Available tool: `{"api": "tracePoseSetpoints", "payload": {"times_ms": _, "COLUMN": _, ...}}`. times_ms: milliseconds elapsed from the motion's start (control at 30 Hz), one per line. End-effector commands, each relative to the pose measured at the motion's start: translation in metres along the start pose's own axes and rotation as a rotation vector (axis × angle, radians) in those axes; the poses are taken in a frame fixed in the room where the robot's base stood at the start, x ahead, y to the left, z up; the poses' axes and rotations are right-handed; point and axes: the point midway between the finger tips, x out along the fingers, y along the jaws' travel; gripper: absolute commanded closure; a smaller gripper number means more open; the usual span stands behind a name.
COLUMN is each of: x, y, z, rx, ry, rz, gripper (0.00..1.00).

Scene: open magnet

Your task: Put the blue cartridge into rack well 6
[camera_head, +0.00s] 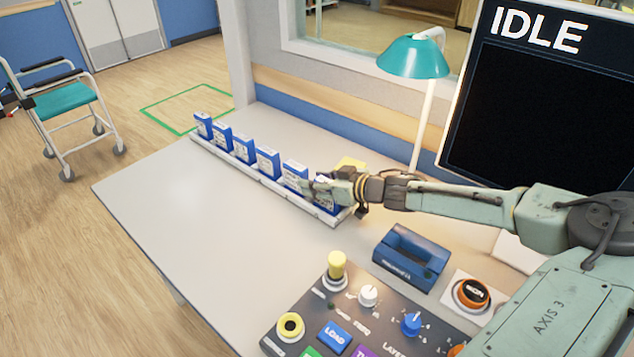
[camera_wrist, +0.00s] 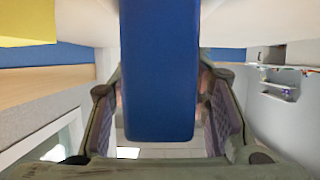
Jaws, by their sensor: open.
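A white rack (camera_head: 262,180) runs along the table and holds a row of several blue cartridges (camera_head: 267,162), all upright. My gripper (camera_head: 318,186) is at the right, near end of the row, around the last blue cartridge (camera_head: 327,208), which it partly hides. In the wrist view this blue cartridge (camera_wrist: 160,70) stands between the two fingers of my gripper (camera_wrist: 162,112). The jaws are open, with a finger on either side. Its lower end is hidden in the head view, so how deep it sits in the rack cannot be told. No well numbers are readable.
A yellow object (camera_head: 350,164) is behind my gripper. A teal lamp (camera_head: 413,60) and an IDLE screen (camera_head: 545,100) stand at the back. A dark blue holder (camera_head: 410,258) and a control panel (camera_head: 375,315) are to the front right. The table left of the rack is clear.

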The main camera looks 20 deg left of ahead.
Motion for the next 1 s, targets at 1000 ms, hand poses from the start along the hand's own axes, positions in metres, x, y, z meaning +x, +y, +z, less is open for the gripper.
{"api": "tracePoseSetpoints", "payload": {"times_ms": 1000, "x": -0.120, "y": 0.000, "z": 0.000, "rx": 0.000, "ry": 0.000, "rz": -0.001, "gripper": 0.57}}
